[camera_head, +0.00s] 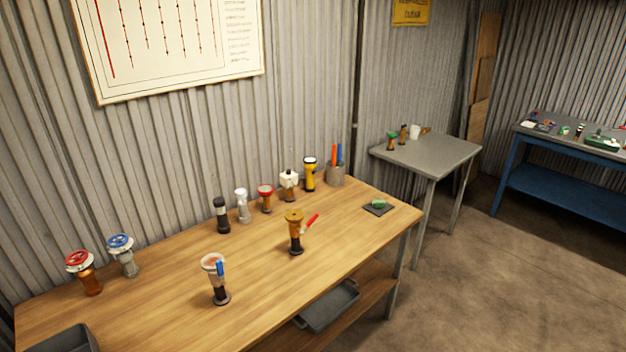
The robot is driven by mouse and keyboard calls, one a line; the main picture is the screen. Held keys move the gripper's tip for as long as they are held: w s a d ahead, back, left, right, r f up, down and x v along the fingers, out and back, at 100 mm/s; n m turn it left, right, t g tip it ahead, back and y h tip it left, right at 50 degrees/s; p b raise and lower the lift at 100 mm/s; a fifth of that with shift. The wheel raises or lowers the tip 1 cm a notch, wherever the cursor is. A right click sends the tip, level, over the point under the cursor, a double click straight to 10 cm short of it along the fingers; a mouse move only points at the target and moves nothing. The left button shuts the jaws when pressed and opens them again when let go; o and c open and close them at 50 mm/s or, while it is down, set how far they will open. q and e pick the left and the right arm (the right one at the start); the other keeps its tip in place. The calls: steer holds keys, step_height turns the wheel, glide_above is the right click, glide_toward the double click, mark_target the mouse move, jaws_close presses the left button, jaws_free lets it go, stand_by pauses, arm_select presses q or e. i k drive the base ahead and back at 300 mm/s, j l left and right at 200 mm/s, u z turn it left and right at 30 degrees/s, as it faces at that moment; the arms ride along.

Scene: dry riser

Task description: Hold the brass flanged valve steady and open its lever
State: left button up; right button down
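The brass flanged valve (295,233) stands upright on the wooden workbench (270,262), right of the bench's middle. It has a brass-coloured body with a flange on top and a dark base. Its red lever (310,223) sticks out from its right side, slanting up to the right. A second, paler valve (215,278) with a blue lever stands to its left, nearer the front edge. Neither of my grippers shows in the head view.
Several valves and fittings stand along the back, with two handwheel valves (122,256) at the left. A cup of tools (336,174) stands at the back right, a dark pad (379,208) at the right end and a grey tray (66,340) at the front left. Bench around the brass valve is clear.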

mark_target(316, 215)
steer(key=i+l+u, duration=0.1)
steer(key=u, duration=0.4)
steer(key=i+l+u, duration=0.15)
steer(key=u, duration=0.35)
steer(key=i+l+u, duration=0.15)
steer(key=l, duration=0.15)
steer(key=i+l+u, duration=0.15)
steer(key=l, duration=0.2)
steer(key=l+u, duration=0.15)
steer(key=l, duration=0.2)
